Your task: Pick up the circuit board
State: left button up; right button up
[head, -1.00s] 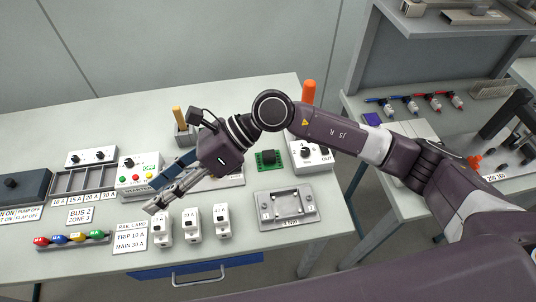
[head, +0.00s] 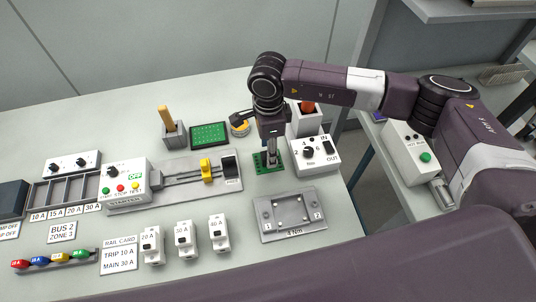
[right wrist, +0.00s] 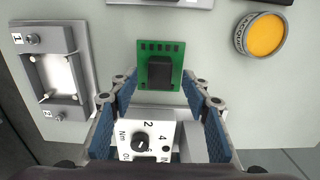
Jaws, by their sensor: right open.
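The circuit board (head: 258,161) is a small green board with a black block on it, lying on the table left of the white dial box. My right gripper (head: 271,160) points down over it and partly hides it in the head view. In the right wrist view the circuit board (right wrist: 147,78) shows whole, with a row of dark contacts along its far edge. The open, empty fingers of my right gripper (right wrist: 158,85) stand on either side of its near end. I cannot tell how high they are above the table. My left gripper is not in view.
The white dial box (head: 313,152) stands close right of the board. A grey fixture with posts (head: 288,215) lies nearer. A sliding track with a yellow knob (head: 206,170), a green dotted panel (head: 210,135) and a yellow round item (head: 240,127) are to the left.

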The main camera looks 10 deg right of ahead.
notch_tip(320, 180, down, 3)
jog(key=shift+a+r+p, duration=0.1)
jog(key=shift+p, duration=0.2)
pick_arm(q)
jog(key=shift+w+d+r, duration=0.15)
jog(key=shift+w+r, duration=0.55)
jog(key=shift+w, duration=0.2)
pick_arm(e)
grip_shut()
jog(key=shift+r, duration=0.1)
